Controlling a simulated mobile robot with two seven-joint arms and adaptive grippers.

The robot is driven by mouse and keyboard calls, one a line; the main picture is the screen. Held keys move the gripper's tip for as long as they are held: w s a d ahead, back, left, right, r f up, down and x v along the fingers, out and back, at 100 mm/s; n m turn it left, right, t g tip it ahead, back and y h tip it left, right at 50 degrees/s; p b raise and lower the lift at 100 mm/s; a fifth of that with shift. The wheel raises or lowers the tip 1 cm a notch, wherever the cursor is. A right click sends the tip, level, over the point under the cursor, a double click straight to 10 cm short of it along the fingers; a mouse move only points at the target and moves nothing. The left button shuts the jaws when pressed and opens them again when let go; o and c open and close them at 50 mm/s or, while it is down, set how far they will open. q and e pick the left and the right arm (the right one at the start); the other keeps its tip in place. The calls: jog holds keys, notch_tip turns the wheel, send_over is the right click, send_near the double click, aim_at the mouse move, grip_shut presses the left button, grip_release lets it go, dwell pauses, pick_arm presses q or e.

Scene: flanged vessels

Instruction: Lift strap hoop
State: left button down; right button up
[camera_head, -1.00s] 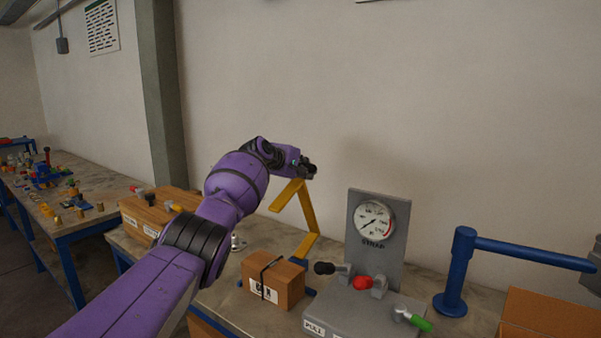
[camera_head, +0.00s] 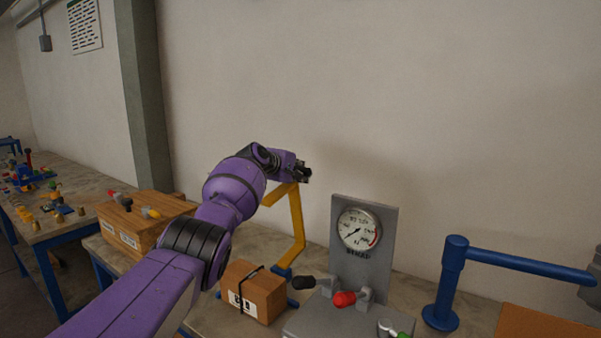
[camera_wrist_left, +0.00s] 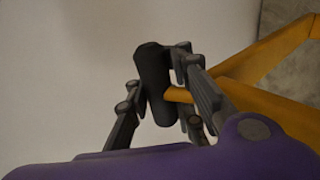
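The yellow bent hoop (camera_head: 296,215) rises behind the small strapped box, its lower end at a blue foot (camera_head: 283,271). In the left wrist view the hoop (camera_wrist_left: 270,65) runs in from the right and ends in a black cylindrical grip (camera_wrist_left: 153,85). My left gripper (camera_head: 303,172) is at the top of the hoop. In the wrist view the fingers of the left gripper (camera_wrist_left: 160,90) lie on both sides of the black grip and look closed on it; the far contact is partly hidden. My right gripper is not in view.
A strapped brown box (camera_head: 254,291) stands before the hoop. A blue post with a bar (camera_head: 450,280) stands right. A larger box (camera_head: 140,222) sits left.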

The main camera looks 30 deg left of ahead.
pick_arm(q)
jog(key=c, duration=1.9)
grip_release()
jog(key=shift+r, duration=0.3)
jog(key=shift+o, duration=0.4)
jog(key=shift+f, duration=0.25)
jog(key=shift+v, duration=0.8)
jog(key=v, duration=1)
jog(key=shift+s+r, duration=0.2)
jog(key=shift+s, duration=0.1)
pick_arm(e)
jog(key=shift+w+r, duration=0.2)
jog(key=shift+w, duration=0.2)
